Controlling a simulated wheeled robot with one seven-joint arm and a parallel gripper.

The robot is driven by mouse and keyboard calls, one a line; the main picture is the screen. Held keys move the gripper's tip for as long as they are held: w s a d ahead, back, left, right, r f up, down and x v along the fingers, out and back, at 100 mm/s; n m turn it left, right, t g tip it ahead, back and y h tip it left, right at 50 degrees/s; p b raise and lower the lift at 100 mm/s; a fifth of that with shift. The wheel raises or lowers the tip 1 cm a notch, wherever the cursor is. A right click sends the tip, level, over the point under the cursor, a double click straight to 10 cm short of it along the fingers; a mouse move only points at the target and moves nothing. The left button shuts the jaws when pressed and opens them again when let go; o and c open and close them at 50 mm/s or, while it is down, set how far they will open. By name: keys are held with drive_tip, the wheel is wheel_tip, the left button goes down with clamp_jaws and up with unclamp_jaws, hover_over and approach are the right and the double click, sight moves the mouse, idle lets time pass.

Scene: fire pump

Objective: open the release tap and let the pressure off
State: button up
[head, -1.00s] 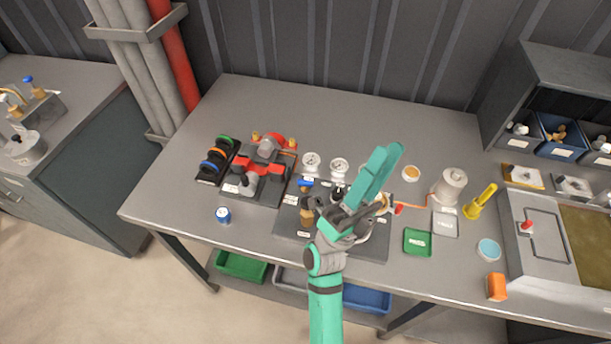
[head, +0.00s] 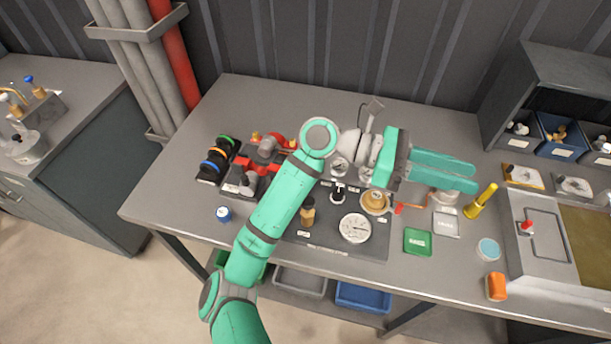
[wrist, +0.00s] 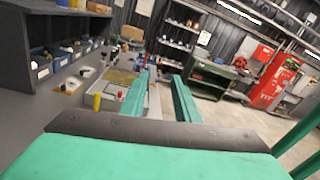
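A dark pump board (head: 330,244) lies mid-bench in the head view. It carries a large white dial (head: 355,228), a black-topped fitting (head: 338,192), a brass fitting (head: 376,203) and a brass post (head: 307,214). A small red handle (head: 398,209) sits at its right edge. I cannot tell which fitting is the release tap. My forearm hides the blue handle near the brass post. My gripper (head: 446,170) is above the bench, right of the board, its fingers pointing right. The wrist view shows the fingers (wrist: 160,98) apart with nothing between them.
Right of the board lie a green tray (head: 417,241), a grey tray (head: 446,224), a yellow tool (head: 481,202) and an orange block (head: 496,287). A bin shelf (head: 548,100) is at the back right.

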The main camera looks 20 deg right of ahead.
drive_tip(key=w+a+f+m+t+y, duration=0.1)
drive_tip(key=w+a+f+t+y, duration=0.1)
drive_tip(key=w+f+t+y, duration=0.3)
drive_tip(key=w+a+f+t+y, duration=0.2)
drive_tip(key=w+a+t+y, duration=0.15)
drive_tip(key=w+a, duration=0.55)
drive_tip(key=w+a+f+t+y, duration=0.3)
drive_tip(key=w+a+y, duration=0.2)
drive_tip(key=w+a, duration=0.4)
drive_tip(key=f, duration=1)
drive_tip(key=shift+s+a, duration=0.2)
clamp_jaws()
